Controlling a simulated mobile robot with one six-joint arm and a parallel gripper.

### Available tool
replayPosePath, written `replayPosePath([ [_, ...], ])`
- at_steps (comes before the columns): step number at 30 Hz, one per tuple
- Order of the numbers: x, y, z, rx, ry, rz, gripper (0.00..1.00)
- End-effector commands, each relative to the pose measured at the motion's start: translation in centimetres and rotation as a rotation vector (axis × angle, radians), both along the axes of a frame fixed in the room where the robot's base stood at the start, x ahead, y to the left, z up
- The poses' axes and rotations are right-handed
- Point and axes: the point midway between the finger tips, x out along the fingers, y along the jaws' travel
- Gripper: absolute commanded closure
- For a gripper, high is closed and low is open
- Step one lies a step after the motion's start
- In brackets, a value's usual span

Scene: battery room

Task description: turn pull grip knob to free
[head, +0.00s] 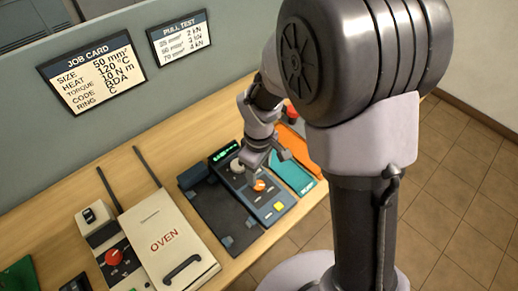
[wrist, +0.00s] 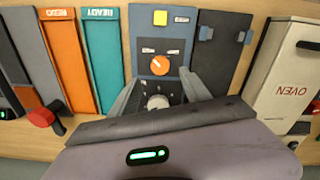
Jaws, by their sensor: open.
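The pull tester (head: 262,204) is a blue-grey panel on the bench. It carries an orange knob (head: 260,185) with a pale pointer mark; the knob also shows in the wrist view (wrist: 160,65). Small labels sit by the knob, too small to read. A pale round dial (wrist: 157,101) is on the same panel, nearer my gripper in the wrist view. My gripper (wrist: 160,78) is open and empty, its fingers pointing at the panel on either side of the line from dial to orange knob. I cannot tell whether the fingertips reach the knob's height.
A yellow button (wrist: 160,18) is on the panel. A dark plate with clamps (head: 225,212) lies beside it. The teal READY tray (head: 291,172) and orange REDO tray (wrist: 64,62) are on the other side. The cream oven (head: 165,240) stands at left. A job card (head: 91,73) hangs behind.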

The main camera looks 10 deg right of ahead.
Motion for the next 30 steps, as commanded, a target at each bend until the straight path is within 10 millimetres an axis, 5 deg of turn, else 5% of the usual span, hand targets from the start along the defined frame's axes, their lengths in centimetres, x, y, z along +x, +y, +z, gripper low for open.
replayPosePath([
  [3,0.1,0.0,4.6,0.000,-0.004,0.000,0.45],
  [9,0.0,0.0,8.9,-0.001,-0.002,0.000,0.45],
  [26,0.0,0.0,10.0,0.000,0.000,0.000,0.45],
  [30,-1.2,-1.0,11.5,0.037,-0.062,-0.154,0.45],
])
